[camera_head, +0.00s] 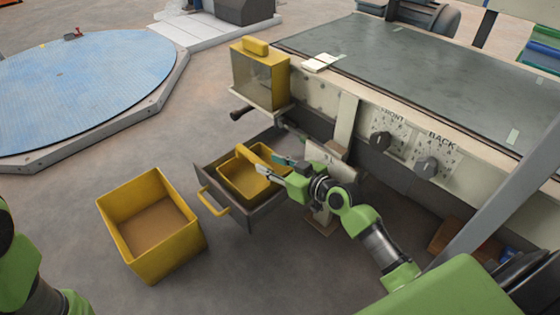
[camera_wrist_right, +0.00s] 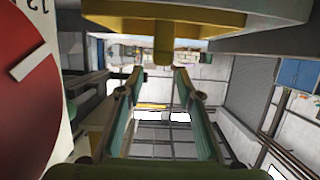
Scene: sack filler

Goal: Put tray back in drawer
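A small yellow tray (camera_head: 232,178) with a raised yellow bar sits within the outline of the pulled-out grey drawer (camera_head: 247,217). I cannot tell whether it rests fully on the drawer floor. My right gripper (camera_head: 272,165) is at the tray's right side, fingers apart and close to the yellow bar. In the right wrist view, my right gripper (camera_wrist_right: 157,72) shows two spread fingers, with a yellow knob-like part (camera_wrist_right: 163,48) near the gap between the tips. Contact is not clear. Only green arm parts show at the left edge; my left gripper is out of view.
A larger yellow bin (camera_head: 168,262) stands on the floor left of the drawer. A yellow box (camera_head: 260,80) is mounted on the machine above the drawer. The drawer has a yellow handle (camera_head: 212,203). A round blue platform (camera_head: 80,85) lies at upper left, with free floor nearby.

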